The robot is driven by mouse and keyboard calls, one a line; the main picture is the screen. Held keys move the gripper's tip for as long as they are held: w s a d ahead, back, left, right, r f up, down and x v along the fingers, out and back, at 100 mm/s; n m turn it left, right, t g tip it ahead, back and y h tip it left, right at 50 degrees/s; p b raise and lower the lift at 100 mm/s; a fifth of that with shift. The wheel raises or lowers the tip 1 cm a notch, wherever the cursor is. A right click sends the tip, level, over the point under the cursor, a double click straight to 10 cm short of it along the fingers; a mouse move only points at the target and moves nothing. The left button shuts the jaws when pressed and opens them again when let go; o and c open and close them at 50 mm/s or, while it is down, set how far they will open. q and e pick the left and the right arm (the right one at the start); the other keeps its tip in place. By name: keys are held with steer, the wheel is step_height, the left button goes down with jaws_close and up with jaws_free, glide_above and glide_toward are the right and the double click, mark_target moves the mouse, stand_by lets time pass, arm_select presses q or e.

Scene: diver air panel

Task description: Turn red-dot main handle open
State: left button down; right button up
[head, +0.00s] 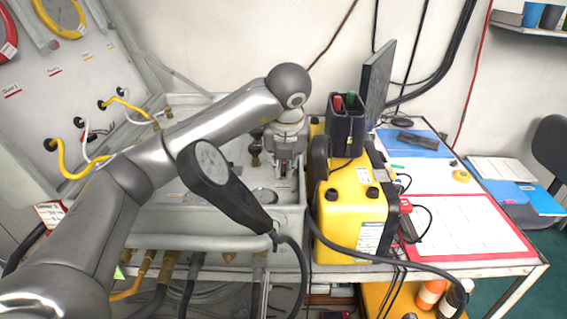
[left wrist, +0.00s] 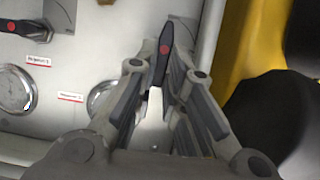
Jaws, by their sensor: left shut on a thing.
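In the left wrist view, a black lever handle with a red dot (left wrist: 164,50) stands between the fingers of my left gripper (left wrist: 162,100). The handle points up the picture, and its bare metal part runs down between the fingers. The gripper is closed around it. In the head view, my left gripper (head: 284,168) reaches down to the right end of the grey panel box (head: 215,215), beside the yellow case; the handle cannot be made out there. A second black handle with a red dot (left wrist: 14,26) shows at the left wrist view's upper left. My right gripper is out of view.
A yellow case (head: 345,210) stands close to the right of the gripper. Round gauges (left wrist: 15,90) sit left of it on the panel. A table with a red-edged sheet (head: 465,225) is farther right. Hoses (head: 180,268) hang at the box front.

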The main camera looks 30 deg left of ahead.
arm_select(q)
steer(key=c, duration=1.5)
jaws_free()
